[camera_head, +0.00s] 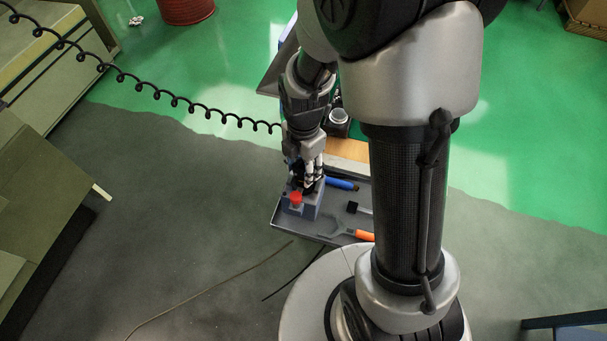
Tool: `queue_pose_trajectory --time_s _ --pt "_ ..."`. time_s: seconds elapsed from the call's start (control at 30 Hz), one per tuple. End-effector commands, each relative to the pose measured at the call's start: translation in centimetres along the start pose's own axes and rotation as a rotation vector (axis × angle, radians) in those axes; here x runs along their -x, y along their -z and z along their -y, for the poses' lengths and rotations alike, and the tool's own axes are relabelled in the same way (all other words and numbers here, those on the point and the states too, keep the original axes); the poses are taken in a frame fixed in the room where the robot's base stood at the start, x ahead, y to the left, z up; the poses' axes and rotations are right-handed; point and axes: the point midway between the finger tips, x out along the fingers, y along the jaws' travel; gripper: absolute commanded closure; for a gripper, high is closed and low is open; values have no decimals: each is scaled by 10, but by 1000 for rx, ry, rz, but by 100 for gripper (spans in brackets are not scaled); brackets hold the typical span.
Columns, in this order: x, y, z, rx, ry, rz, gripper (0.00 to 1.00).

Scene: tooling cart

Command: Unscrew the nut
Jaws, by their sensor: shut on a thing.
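A small grey-blue block (311,211) stands in the metal tray of the tooling cart. A red round piece (296,198) sits upright on the front left of the block. My gripper (309,186) points down over the back part of the block, just behind and to the right of the red piece. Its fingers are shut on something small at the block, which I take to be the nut. The fingers hide it, so its shape and thread cannot be seen.
The tray (283,226) also holds a blue-handled tool (342,184), a black-headed tool (352,207) and an orange-handled tool (364,236). A coiled black cable (180,101) hangs across the left. My arm hides the cart's right side.

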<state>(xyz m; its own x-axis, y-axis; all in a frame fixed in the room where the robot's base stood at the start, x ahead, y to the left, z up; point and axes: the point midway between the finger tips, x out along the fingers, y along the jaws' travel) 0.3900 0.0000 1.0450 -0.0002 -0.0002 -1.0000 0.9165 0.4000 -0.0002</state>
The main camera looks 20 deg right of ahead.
Motion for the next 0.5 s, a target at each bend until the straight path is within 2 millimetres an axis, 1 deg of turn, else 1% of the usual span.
queue_pose_trajectory --time_s 0.5 --pt "29 0 0 -4 -1 1 96"
